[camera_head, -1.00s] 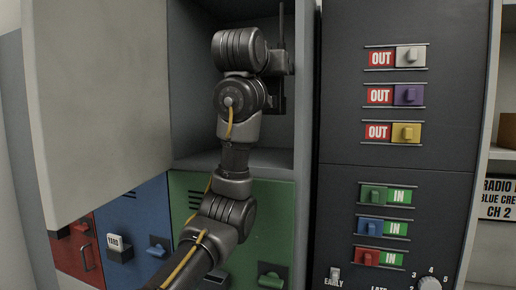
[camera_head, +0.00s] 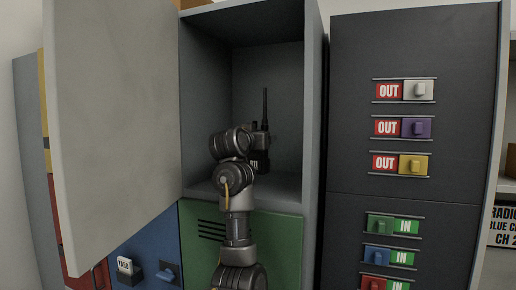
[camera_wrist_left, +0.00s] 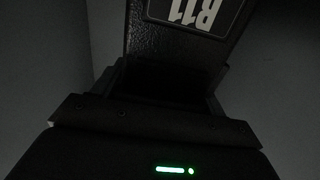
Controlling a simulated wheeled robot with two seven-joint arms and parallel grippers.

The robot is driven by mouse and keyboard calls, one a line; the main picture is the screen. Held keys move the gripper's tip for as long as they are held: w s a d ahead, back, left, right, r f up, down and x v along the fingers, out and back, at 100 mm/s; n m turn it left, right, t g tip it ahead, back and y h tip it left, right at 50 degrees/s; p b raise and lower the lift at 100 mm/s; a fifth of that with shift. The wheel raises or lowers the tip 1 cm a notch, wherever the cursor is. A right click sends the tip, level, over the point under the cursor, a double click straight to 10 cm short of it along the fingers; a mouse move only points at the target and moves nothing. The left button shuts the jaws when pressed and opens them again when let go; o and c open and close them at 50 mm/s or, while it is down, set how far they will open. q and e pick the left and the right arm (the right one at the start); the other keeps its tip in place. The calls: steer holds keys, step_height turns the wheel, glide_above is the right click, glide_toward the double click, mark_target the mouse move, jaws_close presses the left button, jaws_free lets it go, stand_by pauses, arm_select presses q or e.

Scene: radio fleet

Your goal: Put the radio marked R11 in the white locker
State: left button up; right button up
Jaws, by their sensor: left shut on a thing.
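The radio marked R11 (camera_head: 264,142) is dark, with a tall thin antenna pointing up. It is upright inside the white locker (camera_head: 287,75), above the compartment's floor or on it; I cannot tell which. The locker's door (camera_head: 110,110) stands wide open to the left. My left gripper (camera_head: 252,160) is shut on the radio, and my wrist hides part of it. In the left wrist view the white R11 label (camera_wrist_left: 195,14) shows on the radio's face, above my left gripper (camera_wrist_left: 160,95). My right gripper is not in view.
A green locker (camera_head: 280,228) is below the open compartment, with a blue one (camera_head: 150,245) beside it. A dark panel (camera_head: 350,150) at the right has IN and OUT sliders; white, purple and yellow read OUT. The compartment has free room around the radio.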

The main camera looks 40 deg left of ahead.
mark_target(259, 159)
arm_select(q)
step_height(259, 159, down, 3)
steer(key=shift+w+r+p, duration=0.1)
steer(key=shift+w+p, duration=0.05)
steer(key=shift+p, duration=0.9)
steer(key=shift+f, duration=0.2)
steer(key=o, duration=1.2)
steer(key=shift+f, duration=0.1)
steer(key=shift+o, duration=0.2)
